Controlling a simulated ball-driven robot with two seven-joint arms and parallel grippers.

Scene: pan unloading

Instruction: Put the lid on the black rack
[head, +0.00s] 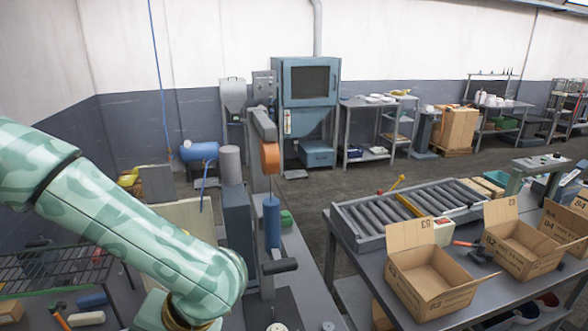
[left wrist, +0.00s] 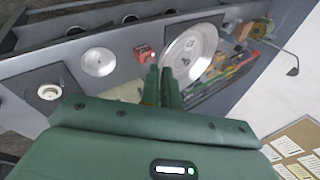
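A large round silver disc, which looks like the lid (left wrist: 188,50), shows just beyond my left fingertips in the left wrist view. My left gripper (left wrist: 162,72) points down at the bench, its two green fingers side by side with almost no gap. The fingertips overlap the disc's near edge in the picture; I cannot tell whether they touch it. In the head view my left arm comes in from the left and its hand is cut off at the bottom. The black rack (head: 45,268), a wire grid, stands at the lower left. My right gripper is not in view.
Tools (head: 62,315) lie on the bench by the rack. Smaller round metal pieces (left wrist: 98,62) and a red box (left wrist: 143,53) are near the disc. A roller conveyor (head: 410,213) and open cardboard boxes (head: 428,280) stand on a table at right.

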